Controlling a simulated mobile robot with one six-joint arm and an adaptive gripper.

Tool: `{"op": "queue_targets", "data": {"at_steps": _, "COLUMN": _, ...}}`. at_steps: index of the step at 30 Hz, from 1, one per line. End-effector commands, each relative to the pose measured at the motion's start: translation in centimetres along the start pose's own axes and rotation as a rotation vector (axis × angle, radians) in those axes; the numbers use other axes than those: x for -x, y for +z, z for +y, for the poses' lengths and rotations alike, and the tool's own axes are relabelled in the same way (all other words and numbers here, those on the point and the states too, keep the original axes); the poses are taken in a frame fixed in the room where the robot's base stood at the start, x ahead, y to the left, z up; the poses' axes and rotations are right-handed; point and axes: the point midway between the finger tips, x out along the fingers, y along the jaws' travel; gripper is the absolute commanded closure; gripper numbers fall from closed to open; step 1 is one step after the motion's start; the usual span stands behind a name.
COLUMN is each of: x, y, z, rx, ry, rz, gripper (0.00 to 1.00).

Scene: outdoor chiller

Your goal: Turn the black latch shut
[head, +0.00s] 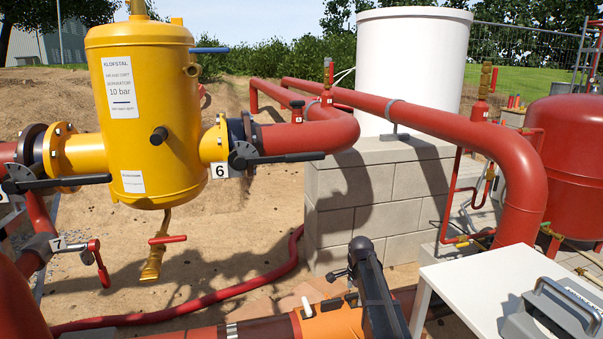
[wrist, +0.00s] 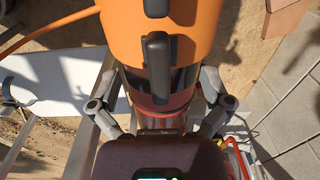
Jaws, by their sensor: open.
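In the wrist view, a black latch (wrist: 158,65) stands on an orange cylindrical body (wrist: 200,35), in line with the space between my fingers. A second, similar black piece (wrist: 156,8) sits farther up the orange body, cut by the frame edge. My gripper (wrist: 160,85) is open, one finger on either side of the orange body, and holds nothing. I cannot tell whether it touches the body. In the head view, the orange body (head: 325,326) is low in the frame, with small black pieces on top. My dark gripper (head: 362,262) is beside it, partly hiding it.
A white table (head: 480,275) with a grey case (head: 555,310) stands close on the right. A block plinth (head: 350,195) carries a white tank (head: 410,60) behind. A yellow separator (head: 150,115) and valves with black levers (head: 285,158) are at left. Red pipes (head: 430,120) cross above.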

Motion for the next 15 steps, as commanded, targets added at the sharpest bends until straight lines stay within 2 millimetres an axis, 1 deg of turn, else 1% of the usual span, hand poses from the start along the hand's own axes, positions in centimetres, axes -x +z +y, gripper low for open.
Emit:
{"op": "queue_targets", "data": {"at_steps": 8, "x": 0.4, "y": 0.0, "z": 0.0, "rx": 0.000, "ry": 0.000, "rz": 0.000, "gripper": 0.01}}
{"op": "queue_targets", "data": {"at_steps": 15, "x": 2.4, "y": 0.0, "z": 0.0, "rx": 0.000, "ry": 0.000, "rz": 0.000, "gripper": 0.01}}
